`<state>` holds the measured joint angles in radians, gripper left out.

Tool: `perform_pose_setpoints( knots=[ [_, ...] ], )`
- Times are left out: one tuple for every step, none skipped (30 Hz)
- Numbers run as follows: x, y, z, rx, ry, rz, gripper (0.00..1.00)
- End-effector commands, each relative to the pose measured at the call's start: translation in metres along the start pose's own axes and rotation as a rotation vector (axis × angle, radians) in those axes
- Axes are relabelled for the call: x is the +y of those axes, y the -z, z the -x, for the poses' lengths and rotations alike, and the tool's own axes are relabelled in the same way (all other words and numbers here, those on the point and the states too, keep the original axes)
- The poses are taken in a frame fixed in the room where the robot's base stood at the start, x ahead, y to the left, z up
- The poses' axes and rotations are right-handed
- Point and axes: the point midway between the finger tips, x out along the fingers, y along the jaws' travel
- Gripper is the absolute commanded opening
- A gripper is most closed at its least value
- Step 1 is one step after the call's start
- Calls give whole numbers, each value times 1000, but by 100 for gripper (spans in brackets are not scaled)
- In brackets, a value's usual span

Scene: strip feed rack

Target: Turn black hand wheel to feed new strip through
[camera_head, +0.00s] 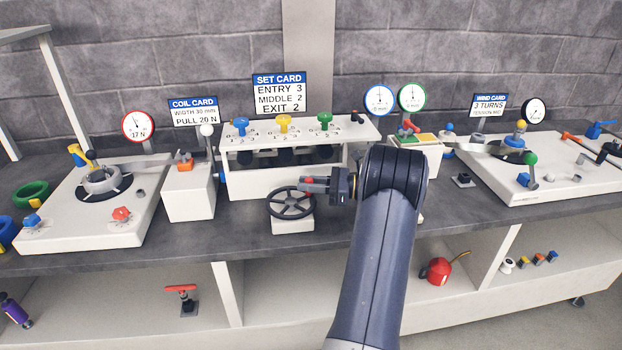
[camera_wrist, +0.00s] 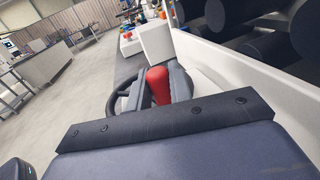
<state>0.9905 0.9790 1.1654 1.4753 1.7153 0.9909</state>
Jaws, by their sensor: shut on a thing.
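The black hand wheel (camera_head: 290,214) is a spoked wheel mounted on a small white base at the front of the rack. It also shows in the wrist view (camera_wrist: 121,98), partly hidden by my gripper. A red handle stands at its rim, seen in the wrist view (camera_wrist: 158,84). My gripper (camera_head: 312,184) reaches in from the right over the wheel's upper right rim. In the wrist view its fingers (camera_wrist: 157,92) are closed around the red handle. The silver strip (camera_head: 150,162) shows between the left coil stand and the white feed block; the part inside the rack is hidden.
The white rack (camera_head: 250,184) stands just behind the wheel, with blue, yellow and green knobs on top. A white block (camera_head: 190,196) stands at its left. The coil stand (camera_head: 100,226) and right winding stand (camera_head: 540,184) flank it. The counter in front of the wheel is narrow.

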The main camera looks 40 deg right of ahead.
Motion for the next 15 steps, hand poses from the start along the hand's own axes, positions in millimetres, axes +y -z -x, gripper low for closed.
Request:
perform_pose_setpoints(
  knots=[
    [-2,-2,-2,0,-28,0,0],
    [-3,-2,-2,-1,-43,0,0],
    [-4,-2,-3,0,-61,0,0],
    [-4,-2,-3,-1,-75,-1,0],
    [-4,-2,-4,-1,-86,-1,0],
    [-5,-2,-4,0,-99,0,0],
    [-5,-2,-4,-1,-109,0,0],
    [-5,-2,-5,-1,-117,1,0],
    [-6,-1,-5,-2,-126,0,0],
    [-6,-1,-5,-1,-132,0,0],
    [-6,-1,-6,-1,-137,1,0],
    [-6,-1,-6,-1,-143,1,0],
    [-6,-1,-6,-1,-147,0,0],
    [-6,-1,-6,-1,-150,0,0],
    [-6,-1,-6,-1,-152,0,0]
  ],
)
